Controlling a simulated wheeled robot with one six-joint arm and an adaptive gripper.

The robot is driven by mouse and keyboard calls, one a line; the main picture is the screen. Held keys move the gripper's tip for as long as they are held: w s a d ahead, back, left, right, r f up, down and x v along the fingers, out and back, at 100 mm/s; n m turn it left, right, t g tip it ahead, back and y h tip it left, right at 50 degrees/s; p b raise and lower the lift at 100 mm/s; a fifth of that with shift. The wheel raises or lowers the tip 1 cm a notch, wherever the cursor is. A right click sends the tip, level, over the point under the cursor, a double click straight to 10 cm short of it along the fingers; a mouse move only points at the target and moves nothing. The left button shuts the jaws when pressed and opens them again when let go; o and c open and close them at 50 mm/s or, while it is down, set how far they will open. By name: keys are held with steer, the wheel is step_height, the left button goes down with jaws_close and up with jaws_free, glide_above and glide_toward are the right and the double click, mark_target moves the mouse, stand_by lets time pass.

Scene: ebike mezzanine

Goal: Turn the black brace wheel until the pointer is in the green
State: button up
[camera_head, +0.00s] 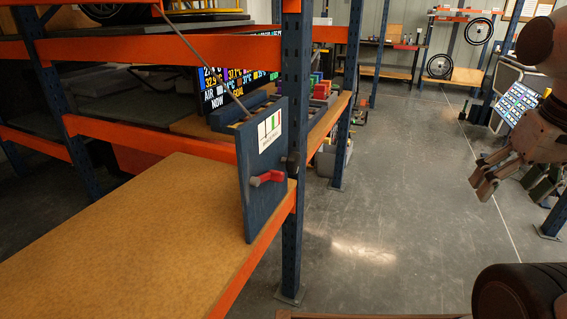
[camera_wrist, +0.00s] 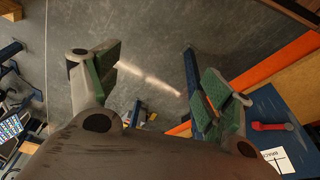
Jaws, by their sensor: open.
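A dark blue upright panel (camera_head: 252,200) stands at the end of the wooden shelf. It carries a white card (camera_head: 269,130) with a green band; the pointer's position is too small to read. A red handle (camera_head: 268,178) is on the panel below the card. A small black round part (camera_head: 292,164) shows at the panel's right edge; I cannot tell whether it is the brace wheel. My gripper (camera_head: 482,183) is open and empty, over the aisle well to the right of the panel. In the wrist view my gripper (camera_wrist: 160,78) shows spread green-padded fingers, with the panel (camera_wrist: 268,104) and red handle (camera_wrist: 270,126) at right.
The wooden shelf (camera_head: 120,225) has an orange front beam and a blue rack post (camera_head: 291,245) close to the panel. A thin rod (camera_head: 200,62) slopes down to the panel's top. Bins and a lit display (camera_head: 215,90) are behind. The grey aisle floor (camera_head: 390,180) is clear.

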mark_target(299, 162)
steer(key=w+a+f+m+g+y, duration=0.2)
steer(key=w+a+f+m+y, duration=0.15)
steer(key=a+f, duration=0.35)
steer(key=w+a+f+m+g+y, duration=0.25)
steer(key=a+f+m+y, duration=0.2)
steer(key=a, duration=0.35)
steer(key=w+a+f+m+g+y, duration=0.2)
steer(key=w+a+f+m+y, duration=0.25)
steer(key=a+f, duration=0.3)
steer(key=w+a+r+m+t+y, duration=0.25)
steer(key=w+a+m+t, duration=0.2)
steer(key=w+m, duration=0.35)
steer(key=w+a+r+m+t+y, duration=0.25)
steer(key=w+m+t, duration=0.3)
steer(key=w, duration=0.35)
steer(key=shift+m+h, duration=0.25)
steer(key=shift+m, duration=0.15)
steer(key=x, duration=0.8)
steer(key=c, duration=1)
